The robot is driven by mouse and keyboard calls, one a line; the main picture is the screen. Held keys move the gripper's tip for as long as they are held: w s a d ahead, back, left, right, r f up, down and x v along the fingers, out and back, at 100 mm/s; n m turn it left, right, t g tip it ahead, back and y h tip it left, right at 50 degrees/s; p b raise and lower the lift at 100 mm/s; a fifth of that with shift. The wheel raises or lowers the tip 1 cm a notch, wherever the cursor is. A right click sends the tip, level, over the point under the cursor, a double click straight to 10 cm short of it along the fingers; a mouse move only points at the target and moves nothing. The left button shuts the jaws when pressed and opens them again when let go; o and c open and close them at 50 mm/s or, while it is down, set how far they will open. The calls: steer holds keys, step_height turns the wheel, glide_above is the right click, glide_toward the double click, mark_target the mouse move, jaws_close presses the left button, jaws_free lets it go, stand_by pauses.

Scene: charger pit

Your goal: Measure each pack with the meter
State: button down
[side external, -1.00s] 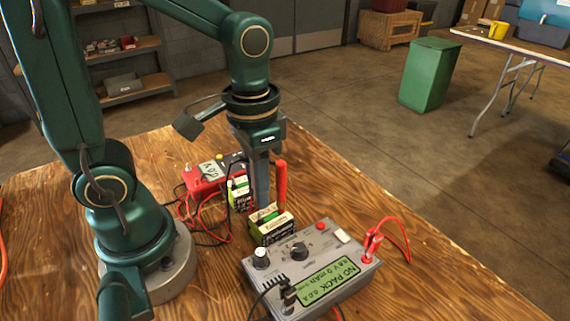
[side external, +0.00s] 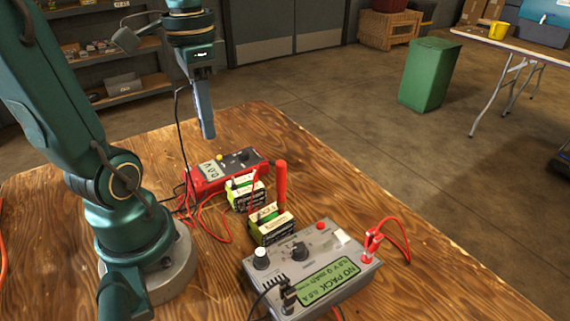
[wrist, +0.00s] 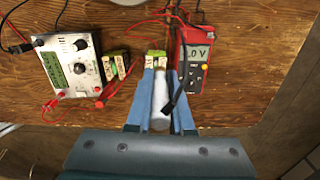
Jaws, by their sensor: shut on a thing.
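The red meter (side external: 232,172) lies behind the packs; its screen shows a zero-volt reading, also visible in the wrist view (wrist: 194,55). One green and white pack (side external: 245,193) sits in front of it, and another pack (side external: 270,225) sits beside the charger. A red probe (side external: 281,186) stands upright at the pack by the charger. My gripper (side external: 207,130) is raised above the table behind the meter.
The grey charger (side external: 312,270) reads "NO PACK" at the front right. Red leads (side external: 208,222) lie loose left of the packs. Bare wood lies right of the packs.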

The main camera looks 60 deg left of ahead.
steer(key=shift+m, duration=0.7)
steer(key=w+f, duration=0.1)
steer(key=w+d+f, duration=0.1)
steer(key=f, duration=0.1)
steer(key=shift+w, duration=0.4)
steer(key=shift+f, duration=2.9)
steer(key=shift+f, duration=0.9)
steer(key=shift+c, duration=2)
jaws_free()
steer(key=shift+r, duration=0.1)
steer(key=shift+r, duration=3.7)
